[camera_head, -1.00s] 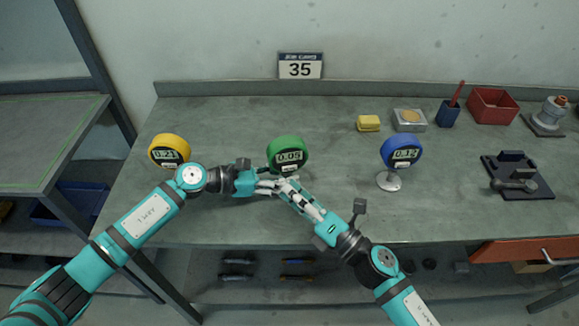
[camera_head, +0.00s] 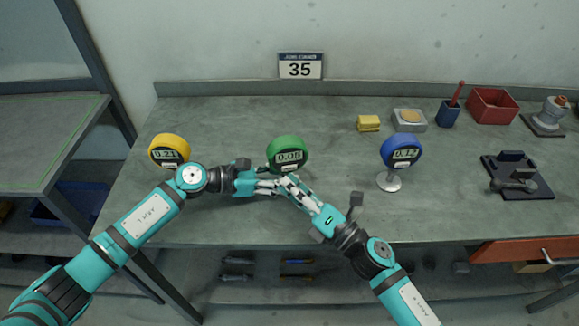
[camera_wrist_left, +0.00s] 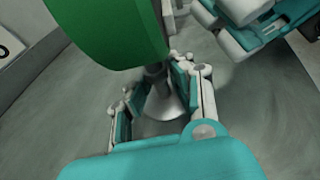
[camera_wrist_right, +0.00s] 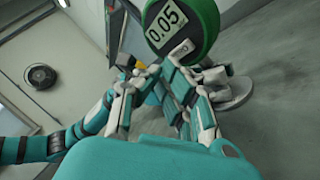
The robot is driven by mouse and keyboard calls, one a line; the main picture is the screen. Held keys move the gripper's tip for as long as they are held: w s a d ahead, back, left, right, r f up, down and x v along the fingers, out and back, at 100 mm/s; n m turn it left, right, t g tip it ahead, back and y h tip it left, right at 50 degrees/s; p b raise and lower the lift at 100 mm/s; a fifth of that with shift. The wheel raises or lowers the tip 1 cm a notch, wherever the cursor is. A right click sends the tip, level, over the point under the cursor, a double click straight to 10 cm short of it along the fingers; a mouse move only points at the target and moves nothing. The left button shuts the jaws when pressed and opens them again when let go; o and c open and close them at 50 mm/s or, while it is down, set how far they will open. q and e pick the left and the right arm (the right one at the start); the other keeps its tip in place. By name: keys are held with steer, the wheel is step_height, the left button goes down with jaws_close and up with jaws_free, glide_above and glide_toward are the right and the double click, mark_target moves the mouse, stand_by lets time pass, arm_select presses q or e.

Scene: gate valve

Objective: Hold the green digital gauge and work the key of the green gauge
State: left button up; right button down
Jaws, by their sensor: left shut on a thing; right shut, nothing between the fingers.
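The green digital gauge (camera_head: 288,148) stands upright near the middle of the bench, its display reading 0.05. Its light key (camera_wrist_right: 181,50) shows below the display in the right wrist view. My left gripper (camera_head: 272,186) is shut on the stem (camera_wrist_left: 156,78) of the green gauge, below the round head, and the round base (camera_wrist_left: 160,105) rests on the bench. My right gripper (camera_head: 287,181) is shut and empty, its fingertips just below and in front of the gauge's face. Whether the fingertips touch the key cannot be told.
A yellow gauge (camera_head: 170,149) stands to the left, a blue gauge (camera_head: 401,152) to the right. A yellow block (camera_head: 368,123), a red bin (camera_head: 492,106) and a dark fixture (camera_head: 517,177) lie further right. The bench behind the green gauge is clear.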

arm_select(q)
steer(key=shift+s+f, duration=0.1)
steer(key=shift+f, duration=0.15)
arm_select(e)
steer(key=shift+w, duration=0.15)
stand_by(0.3)
steer(key=shift+w+a, duration=0.1)
steer(key=shift+w, duration=0.25)
steer(key=shift+w, duration=0.25)
stand_by(0.4)
steer(key=shift+s, duration=0.65)
steer(key=shift+s+d, duration=0.25)
steer(key=shift+s, duration=0.6)
steer(key=shift+s+d, duration=0.2)
steer(key=shift+s, duration=0.6)
steer(key=shift+s+d, duration=0.25)
steer(key=shift+s, duration=0.6)
